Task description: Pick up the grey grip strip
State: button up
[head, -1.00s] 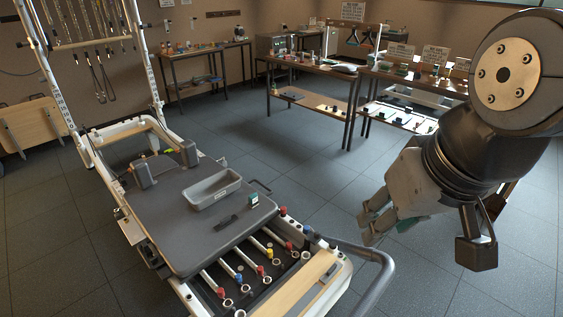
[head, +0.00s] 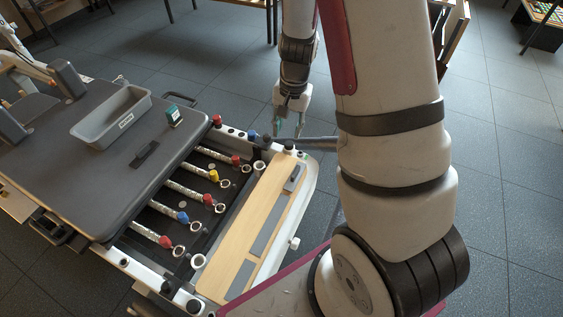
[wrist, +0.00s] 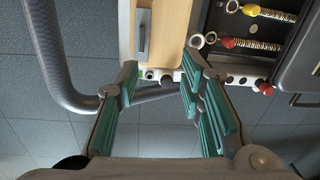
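Grey strips lie on the light wooden board (head: 238,235) at the near end of the reformer. Two look flat, a middle strip (head: 267,231) and a lower strip (head: 240,279). A shorter grey piece (head: 293,179) near the board's upper end looks raised; I cannot tell which is the grip strip. In the wrist view a grey piece (wrist: 143,38) lies on the wood beyond the fingertips. My gripper (head: 289,122) hangs past the board's upper end. In the wrist view my gripper (wrist: 160,82) is open and empty, its teal pads wide apart.
A curved grey rail (wrist: 66,80) runs beside my gripper. Springs with coloured knobs (head: 210,175) lie beside the board. The dark carriage (head: 75,165) holds a grey tray (head: 110,118), a black item (head: 144,153) and a small green-topped item (head: 174,116).

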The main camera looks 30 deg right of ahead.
jog(key=d+f+m+b, duration=0.1)
jog(key=d+f+b, duration=0.15)
jog(key=f, duration=0.65)
jog(key=b, duration=0.3)
send_over(296, 171)
jog(key=shift+g+h, duration=0.3)
notch_tip(296, 171, down, 7)
jog(key=shift+a+f, duration=0.15)
jog(key=shift+f+b, duration=1.5)
jog(key=shift+f, duration=1.7)
jog(key=shift+r, duration=0.1)
grip_shut()
